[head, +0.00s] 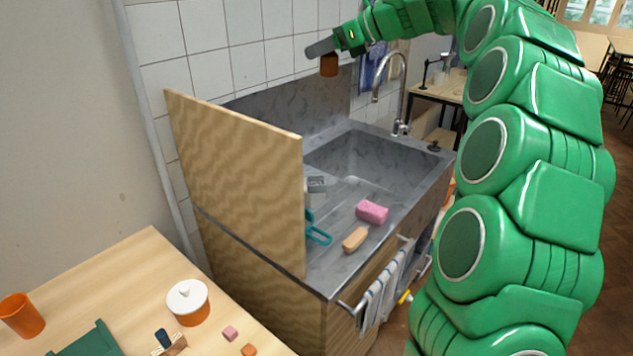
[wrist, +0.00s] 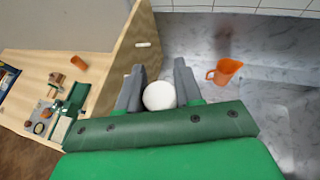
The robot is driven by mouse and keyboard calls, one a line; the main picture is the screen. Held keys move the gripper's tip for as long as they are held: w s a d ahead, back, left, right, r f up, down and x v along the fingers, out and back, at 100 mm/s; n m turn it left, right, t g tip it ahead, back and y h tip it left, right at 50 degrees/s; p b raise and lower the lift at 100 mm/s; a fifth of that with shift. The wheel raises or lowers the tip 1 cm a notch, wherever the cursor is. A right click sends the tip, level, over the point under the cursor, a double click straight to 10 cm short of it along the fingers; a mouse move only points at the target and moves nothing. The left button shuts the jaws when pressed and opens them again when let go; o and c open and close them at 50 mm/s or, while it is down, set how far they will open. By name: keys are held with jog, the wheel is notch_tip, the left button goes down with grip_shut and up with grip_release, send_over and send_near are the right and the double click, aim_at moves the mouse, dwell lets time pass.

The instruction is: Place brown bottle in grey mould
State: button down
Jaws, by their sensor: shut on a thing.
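My gripper (head: 322,50) is high above the back of the sink unit, near the tiled wall. It is shut on the brown bottle (head: 328,66), which hangs below the fingers in the head view. In the wrist view, the bottle's round white top (wrist: 159,96) sits between the two grey fingers (wrist: 158,92), and its body is hidden. A small grey block-like thing (head: 316,184) lies on the drainboard behind the wooden panel's edge. I cannot tell whether it is the grey mould.
A tall wooden panel (head: 240,180) stands between the table (head: 130,275) and the sink (head: 370,160). A pink sponge (head: 372,211) and tan brush (head: 355,239) lie on the drainboard. An orange jug (wrist: 225,71) shows in the wrist view. A white-lidded pot (head: 188,302) stands on the table.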

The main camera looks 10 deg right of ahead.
notch_tip(320, 180, down, 25)
send_over(311, 183)
jog(key=shift+s+f, duration=0.2)
jog(key=shift+f, duration=6.65)
jog(key=shift+f, duration=0.15)
jog(key=c, duration=0.8)
grip_release()
jog(key=shift+o, duration=0.2)
jog(key=v, duration=1.2)
